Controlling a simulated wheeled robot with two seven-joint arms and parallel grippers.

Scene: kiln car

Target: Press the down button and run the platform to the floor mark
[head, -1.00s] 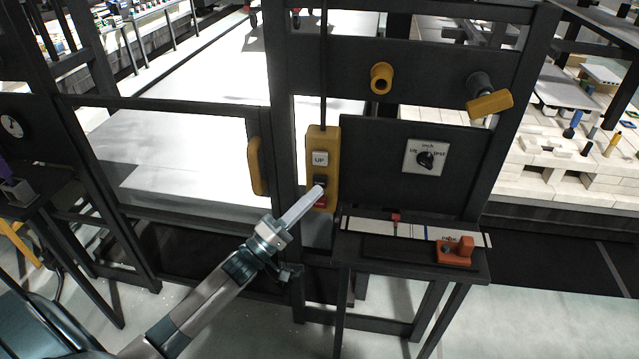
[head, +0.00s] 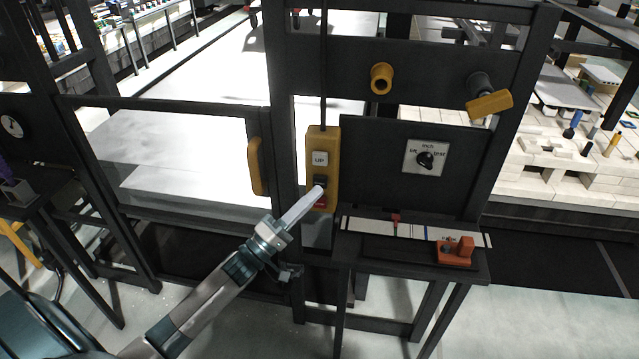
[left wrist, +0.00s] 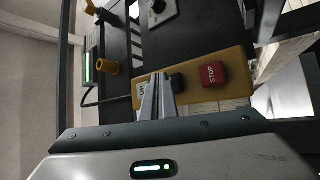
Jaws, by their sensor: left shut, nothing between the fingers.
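A yellow pendant (head: 331,150) hangs on a dark post, with a white UP button (head: 320,158), a black button (head: 321,181) below it and a red STOP button at the bottom. The black button also shows in the left wrist view (left wrist: 177,82), beside STOP (left wrist: 213,74). My left gripper (head: 318,192) is shut and empty, its tips at the black button. I cannot tell whether they touch or press it. A pale platform surface (head: 190,165) lies behind the dark gate at the left. I cannot make out the floor mark. My right gripper is not in view.
A selector dial (head: 425,160) is on the dark panel right of the pendant. Below it, a small table (head: 385,250) holds a marked strip and an orange block (head: 456,251). The gate's yellow handle (head: 255,166) is close left of the pendant.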

